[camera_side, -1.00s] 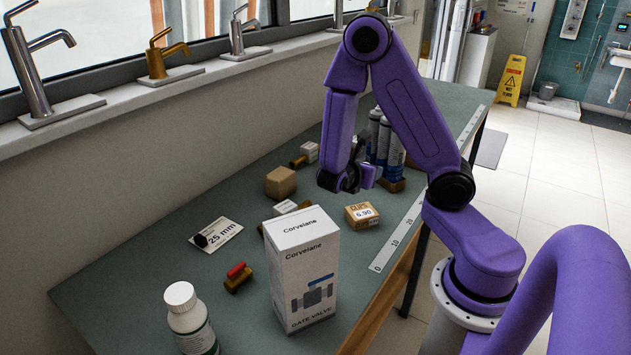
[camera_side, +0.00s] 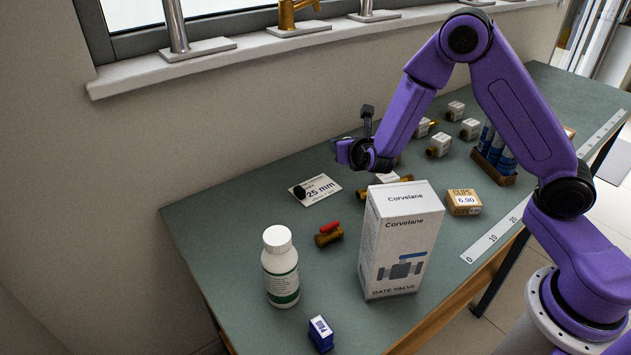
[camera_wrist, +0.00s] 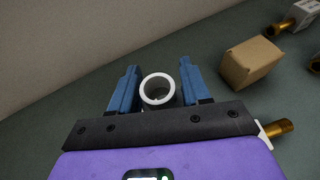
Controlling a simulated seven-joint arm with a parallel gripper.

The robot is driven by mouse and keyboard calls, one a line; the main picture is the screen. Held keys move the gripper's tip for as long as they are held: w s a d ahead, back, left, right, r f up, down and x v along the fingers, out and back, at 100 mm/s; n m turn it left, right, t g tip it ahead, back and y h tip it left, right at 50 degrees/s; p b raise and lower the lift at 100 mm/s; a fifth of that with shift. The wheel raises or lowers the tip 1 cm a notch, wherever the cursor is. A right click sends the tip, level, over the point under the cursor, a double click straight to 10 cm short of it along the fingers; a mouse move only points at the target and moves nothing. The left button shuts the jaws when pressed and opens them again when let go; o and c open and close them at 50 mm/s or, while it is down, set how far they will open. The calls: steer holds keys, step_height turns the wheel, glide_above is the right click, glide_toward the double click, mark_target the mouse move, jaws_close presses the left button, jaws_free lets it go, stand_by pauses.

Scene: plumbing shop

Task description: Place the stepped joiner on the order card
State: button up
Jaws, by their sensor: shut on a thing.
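My gripper (camera_wrist: 158,78) is shut on a hollow ring-ended piece, likely the stepped joiner (camera_wrist: 147,101), in the wrist view. Its pale round rim faces the camera between the two blue fingers. Its step is not visible. In the side view my gripper (camera_side: 356,140) is raised above the bench, up and to the right of the order card; the held piece cannot be made out there. The white order card (camera_side: 323,181), marked 25 mm, lies flat on the bench. A short black cylindrical piece (camera_side: 299,192) is at its left end.
A tall Corvelane box (camera_side: 398,240), a white bottle (camera_side: 281,270), a red-handled brass valve (camera_side: 328,235) and a blue box (camera_side: 320,333) stand nearer. A clips box (camera_side: 463,202) and a tube rack (camera_side: 493,170) are right. Bench left of the card is clear.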

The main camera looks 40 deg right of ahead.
mark_target(329, 187)
steer(key=shift+n+t+y, duration=0.3)
steer(key=shift+n+y, duration=0.5)
steer(key=shift+y, duration=0.1)
steer(key=shift+w+a+f, duration=0.3)
steer(key=shift+a+f, duration=0.3)
steer(key=shift+f, duration=1.05)
steer(key=shift+w+a+f, duration=0.3)
steer(key=shift+a+f, duration=0.3)
steer(key=shift+f, duration=1.05)
steer(key=shift+w+a+f, duration=0.3)
steer(key=shift+a+f, duration=0.3)
steer(key=shift+f, duration=1.05)
steer(key=shift+f, duration=0.1)
steer(key=o, duration=1)
